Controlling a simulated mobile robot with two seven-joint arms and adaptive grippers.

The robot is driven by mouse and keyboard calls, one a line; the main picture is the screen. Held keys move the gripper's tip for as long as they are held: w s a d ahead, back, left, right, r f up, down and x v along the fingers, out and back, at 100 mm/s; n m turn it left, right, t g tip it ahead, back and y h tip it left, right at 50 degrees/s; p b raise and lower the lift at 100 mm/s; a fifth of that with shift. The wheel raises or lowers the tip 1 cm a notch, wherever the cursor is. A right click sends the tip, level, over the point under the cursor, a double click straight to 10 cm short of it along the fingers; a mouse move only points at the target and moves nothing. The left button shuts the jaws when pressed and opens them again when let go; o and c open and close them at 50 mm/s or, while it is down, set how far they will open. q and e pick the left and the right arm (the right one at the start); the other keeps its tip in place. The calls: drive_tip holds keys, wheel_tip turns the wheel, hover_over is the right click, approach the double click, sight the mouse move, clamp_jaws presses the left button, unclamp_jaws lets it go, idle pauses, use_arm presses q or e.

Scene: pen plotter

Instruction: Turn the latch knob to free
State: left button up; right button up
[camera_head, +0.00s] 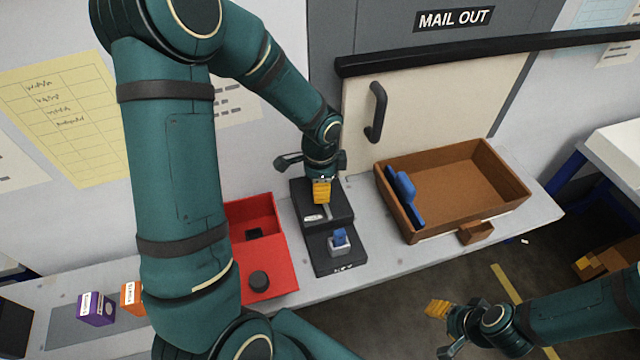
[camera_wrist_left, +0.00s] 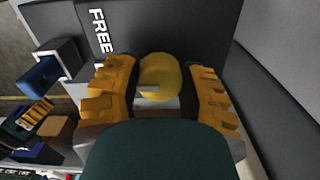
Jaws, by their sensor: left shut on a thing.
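The yellow latch knob (camera_wrist_left: 160,75) sits on the dark plotter body (camera_head: 349,211), with the white word FREE (camera_wrist_left: 101,30) printed beside it in the left wrist view. My left gripper (camera_head: 321,190) reaches down onto the plotter's rear part. In the wrist view its orange-padded fingers (camera_wrist_left: 160,92) stand on either side of the knob, shut on it. In the head view the gripper hides the knob. My right gripper (camera_head: 438,310) is at the lower right, away from the plotter; its finger gap is not clear.
A grey holder (camera_head: 339,249) with a blue piece stands on the plotter's front part. A red box (camera_head: 268,268) is to the left and a brown tray (camera_head: 480,215) to the right. A door with a dark handle (camera_head: 376,112) is behind the bench.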

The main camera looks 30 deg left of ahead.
use_arm(q)
drive_tip(key=shift+s+f, duration=0.1)
idle(0.3)
drive_tip(key=o, duration=1.2)
drive_tip(key=shift+r, duration=0.55)
wheel_tip(320, 180, up, 11)
